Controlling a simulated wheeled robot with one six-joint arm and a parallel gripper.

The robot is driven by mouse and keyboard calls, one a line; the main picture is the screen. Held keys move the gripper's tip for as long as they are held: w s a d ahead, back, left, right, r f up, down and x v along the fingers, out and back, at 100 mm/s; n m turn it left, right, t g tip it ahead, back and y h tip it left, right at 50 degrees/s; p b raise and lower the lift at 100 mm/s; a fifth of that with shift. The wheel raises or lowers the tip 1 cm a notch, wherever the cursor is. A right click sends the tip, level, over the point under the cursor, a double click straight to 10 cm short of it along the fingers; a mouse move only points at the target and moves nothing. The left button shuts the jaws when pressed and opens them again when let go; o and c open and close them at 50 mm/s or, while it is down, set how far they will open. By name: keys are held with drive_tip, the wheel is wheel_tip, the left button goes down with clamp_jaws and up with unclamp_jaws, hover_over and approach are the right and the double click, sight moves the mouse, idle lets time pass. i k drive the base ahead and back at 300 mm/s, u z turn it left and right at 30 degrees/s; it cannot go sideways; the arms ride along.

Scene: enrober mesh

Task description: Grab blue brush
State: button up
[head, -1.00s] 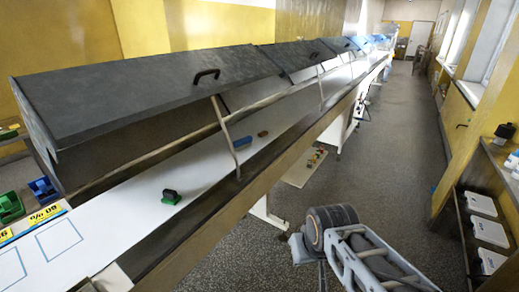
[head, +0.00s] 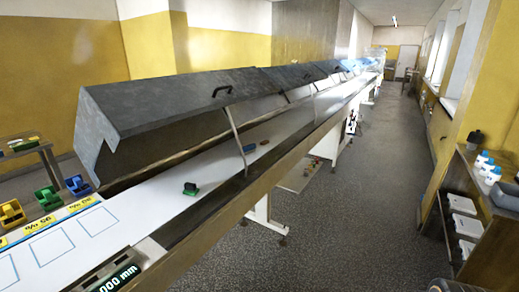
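A small blue block-shaped object (head: 249,148), which looks like the blue brush, lies on the white belt (head: 150,213) beside the raised grey cover's strut. A brown piece (head: 265,142) lies just beyond it. A dark green brush-like piece (head: 190,189) sits on the nearer part of the belt. A blue item (head: 78,185) also shows in a holder at the left, next to green and yellow ones; whether it is a brush I cannot tell. My gripper is not in view; only a dark bit of what looks like my arm shows at the bottom right edge.
The long conveyor with hinged grey covers (head: 170,100) runs away to the back. A side rail (head: 210,215) edges the belt. The floor aisle (head: 340,210) to its right is clear. A shelf (head: 480,205) with white boxes and bottles stands at the right.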

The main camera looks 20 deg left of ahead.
sight(248, 149)
drive_tip(key=z, duration=0.15)
drive_tip(key=i, duration=1.75)
drive_tip(key=u, duration=0.5)
drive_tip(key=i, duration=1.05)
drive_tip(key=u, duration=1.6)
drive_tip(key=i, duration=0.8)
drive_tip(key=u, duration=0.65)
